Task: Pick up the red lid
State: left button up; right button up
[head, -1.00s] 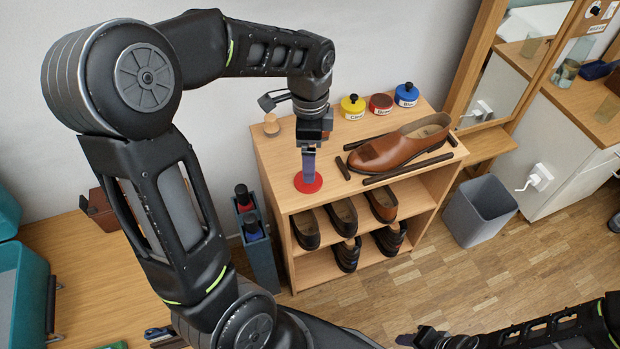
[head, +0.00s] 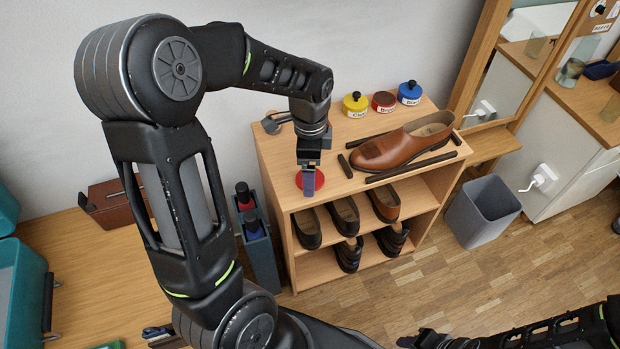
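The red lid (head: 320,179) lies flat on the near left part of the shoe rack's top. My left gripper (head: 308,193) points down at it, with its fingers in front of the lid and covering its middle. The fingers line up in this view, so I cannot tell their opening or whether they touch the lid. My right gripper (head: 412,341) is low at the bottom edge, far from the lid, its fingers too small and dark to read.
A brown shoe (head: 395,148) lies between dark bars on the rack (head: 279,169). Behind it stand a yellow tin (head: 355,108), a red tin (head: 383,102) and a blue tin (head: 409,95). A grey bin (head: 483,212) stands on the floor at right.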

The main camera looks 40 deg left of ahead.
pick_arm(q)
jog(key=shift+f, duration=0.6)
jog(key=shift+c, duration=0.4)
jog(key=c, duration=1.3)
jog(key=shift+r, duration=0.15)
notch_tip(320, 180, up, 10)
jog(key=shift+f+p, duration=0.1)
jog(key=shift+p, duration=0.95)
jog(key=shift+c, duration=0.2)
